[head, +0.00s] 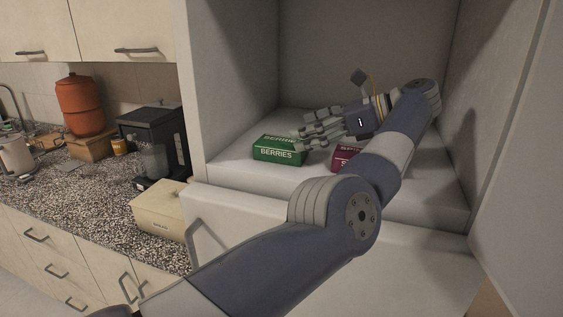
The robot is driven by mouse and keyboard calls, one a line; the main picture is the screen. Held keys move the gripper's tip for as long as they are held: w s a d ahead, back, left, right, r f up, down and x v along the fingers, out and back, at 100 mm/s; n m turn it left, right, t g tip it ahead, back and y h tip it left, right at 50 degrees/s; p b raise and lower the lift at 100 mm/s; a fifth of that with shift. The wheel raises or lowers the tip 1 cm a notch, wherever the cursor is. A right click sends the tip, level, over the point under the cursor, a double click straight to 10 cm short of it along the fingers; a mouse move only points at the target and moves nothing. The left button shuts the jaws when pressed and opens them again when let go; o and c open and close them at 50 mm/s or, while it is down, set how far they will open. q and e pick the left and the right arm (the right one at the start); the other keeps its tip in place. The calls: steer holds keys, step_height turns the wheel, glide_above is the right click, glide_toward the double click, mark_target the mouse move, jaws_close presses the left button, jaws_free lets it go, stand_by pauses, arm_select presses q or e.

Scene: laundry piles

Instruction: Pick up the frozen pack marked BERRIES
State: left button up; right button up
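The green pack marked BERRIES (276,155) lies on the floor of the white open compartment, near its left side. My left gripper (303,133) is inside the compartment, its fingers pointing left, at the right end of the green pack. The fingers look spread apart with nothing held between them. I cannot tell whether a fingertip touches the pack. My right gripper is not in view.
A dark red pack (344,157) lies right of the green one, partly hidden by my arm. The compartment's walls stand close on both sides. On the granite counter (90,205) are a black coffee machine (155,145), a cream box (160,212) and an orange container (80,105).

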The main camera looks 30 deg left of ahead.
mark_target(275, 140)
arm_select(q)
steer(key=shift+x, duration=1.15)
steer(key=shift+s+a+f, duration=0.25)
steer(key=shift+a+f, duration=0.05)
steer(key=shift+a, duration=0.2)
steer(key=p+x, duration=0.1)
steer(key=x, duration=0.1)
steer(key=shift+s+a+f, duration=0.15)
steer(key=shift+s+a, duration=0.05)
steer(key=shift+a, duration=0.15)
steer(key=shift+s+a+f, duration=0.15)
steer(key=shift+a+f, duration=0.1)
steer(key=shift+a, duration=0.35)
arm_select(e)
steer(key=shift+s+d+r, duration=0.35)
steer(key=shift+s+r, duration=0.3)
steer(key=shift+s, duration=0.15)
arm_select(q)
steer(key=c, duration=1.3)
steer(key=shift+c, duration=0.3)
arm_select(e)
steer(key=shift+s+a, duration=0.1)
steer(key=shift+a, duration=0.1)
